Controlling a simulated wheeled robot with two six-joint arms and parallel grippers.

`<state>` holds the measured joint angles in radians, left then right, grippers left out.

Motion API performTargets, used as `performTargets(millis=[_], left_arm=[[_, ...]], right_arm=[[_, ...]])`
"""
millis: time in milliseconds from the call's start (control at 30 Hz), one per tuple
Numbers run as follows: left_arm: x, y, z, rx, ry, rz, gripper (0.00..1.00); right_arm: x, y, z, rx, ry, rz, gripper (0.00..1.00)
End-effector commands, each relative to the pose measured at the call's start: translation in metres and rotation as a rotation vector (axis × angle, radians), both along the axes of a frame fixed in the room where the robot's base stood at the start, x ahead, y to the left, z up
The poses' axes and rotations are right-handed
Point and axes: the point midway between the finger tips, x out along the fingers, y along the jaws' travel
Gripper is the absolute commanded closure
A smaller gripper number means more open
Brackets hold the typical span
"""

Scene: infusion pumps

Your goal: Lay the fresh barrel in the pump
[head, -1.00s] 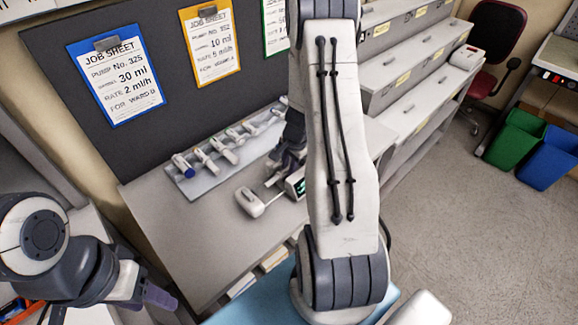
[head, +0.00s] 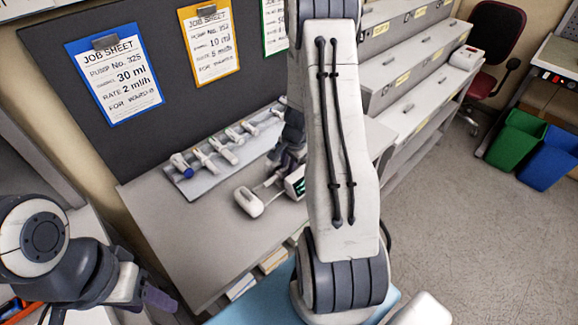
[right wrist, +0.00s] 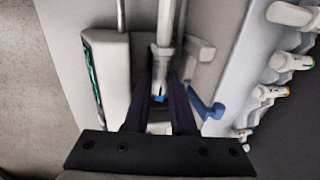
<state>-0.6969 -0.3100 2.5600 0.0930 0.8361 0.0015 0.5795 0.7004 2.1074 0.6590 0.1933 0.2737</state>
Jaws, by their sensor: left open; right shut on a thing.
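The pump (head: 294,182) with its green screen lies on the grey bench, partly behind my right arm; its white end part (head: 249,201) sticks out to the left. In the right wrist view the pump body (right wrist: 108,75) is left of the fingers. My right gripper (right wrist: 160,92) is shut on a pale barrel (right wrist: 165,38) with a blue part between the fingertips. The barrel is in line with the pump's length; I cannot tell whether it touches the pump bed. In the head view the held barrel is hidden. My left gripper (head: 158,299) is open and empty at lower left.
A pale rack (head: 190,183) with several barrels lies behind the pump; it is at the right in the right wrist view (right wrist: 225,75). A blue lever-like part (right wrist: 206,106) is right of my fingers. Job sheets (head: 114,76) hang on the dark board. The bench front left is clear.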

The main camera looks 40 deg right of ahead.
Motion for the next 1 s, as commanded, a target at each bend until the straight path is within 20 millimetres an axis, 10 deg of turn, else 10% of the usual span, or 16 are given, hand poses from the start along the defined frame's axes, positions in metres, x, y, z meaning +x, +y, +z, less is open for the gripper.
performTargets(millis=[333,367,433,1000], left_arm=[[0.0000,0.0000,-0.0043,0.000,0.000,0.000,0.46],[0.0000,0.0000,-0.0043,0.000,0.000,0.000,0.46],[0.0000,0.0000,-0.0044,0.000,0.000,0.000,0.46],[0.0000,0.0000,0.0004,0.000,0.000,-0.001,0.46]], right_arm=[[-0.0068,0.0111,-0.0145,0.027,0.028,0.005,1.00],[-0.0069,0.0111,-0.0145,0.028,0.028,0.004,0.65],[-0.0072,0.0108,-0.0147,0.028,0.028,0.004,0.41],[-0.0086,0.0083,-0.0097,0.026,0.028,0.003,0.41]])
